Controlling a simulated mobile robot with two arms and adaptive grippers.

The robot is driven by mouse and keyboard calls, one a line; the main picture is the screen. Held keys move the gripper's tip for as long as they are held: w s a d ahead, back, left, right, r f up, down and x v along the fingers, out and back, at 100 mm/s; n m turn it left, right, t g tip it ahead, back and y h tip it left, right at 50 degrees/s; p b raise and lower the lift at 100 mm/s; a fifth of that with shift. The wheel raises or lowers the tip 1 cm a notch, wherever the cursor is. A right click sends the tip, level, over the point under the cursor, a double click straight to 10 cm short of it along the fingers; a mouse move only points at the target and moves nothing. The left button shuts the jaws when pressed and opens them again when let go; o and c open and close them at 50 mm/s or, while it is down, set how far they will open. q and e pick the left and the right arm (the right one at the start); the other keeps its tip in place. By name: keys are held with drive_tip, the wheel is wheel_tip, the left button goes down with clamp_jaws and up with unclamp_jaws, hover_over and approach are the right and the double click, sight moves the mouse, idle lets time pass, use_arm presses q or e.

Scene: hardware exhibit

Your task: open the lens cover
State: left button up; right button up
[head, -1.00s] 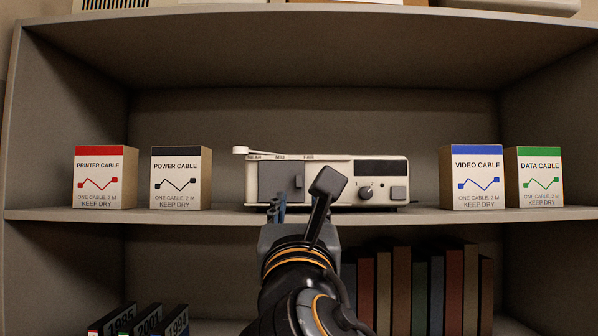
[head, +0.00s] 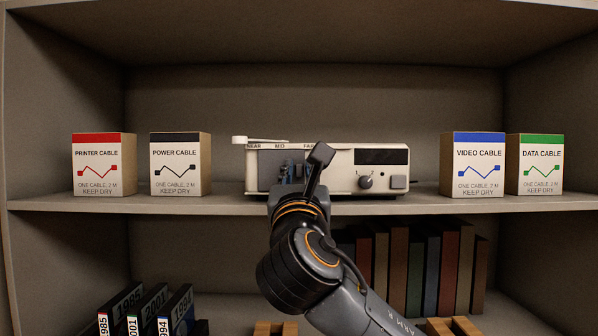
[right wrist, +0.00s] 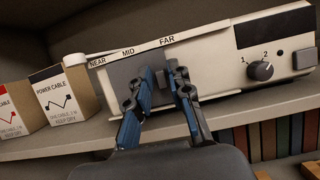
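A cream device (head: 340,158) stands on the middle shelf, marked NEAR, MID and FAR along its top edge. A flat grey lens cover (head: 268,166) sits on its front left half and also shows in the right wrist view (right wrist: 122,76). My right gripper (head: 288,171) is in front of the cover and hides part of it. In the right wrist view its two blue-black fingers (right wrist: 160,73) are apart, with a small dark handle (right wrist: 160,79) seemingly between the tips. Contact with it cannot be told. My left gripper is not in view.
A pale lever (head: 240,140) sticks out at the device's top left. A knob (head: 365,182) and square button (head: 398,182) are on its right. Power cable (head: 180,163) and video cable (head: 479,164) boxes stand apart on either side. Books (head: 432,270) fill the shelf below.

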clamp_jaws()
drive_tip(key=d+b, duration=0.1)
drive_tip(key=d, duration=0.6)
drive_tip(key=shift+d, duration=0.4)
drive_tip(key=shift+a, duration=0.25)
drive_tip(key=o, duration=0.5)
unclamp_jaws()
drive_tip(key=shift+d, duration=0.1)
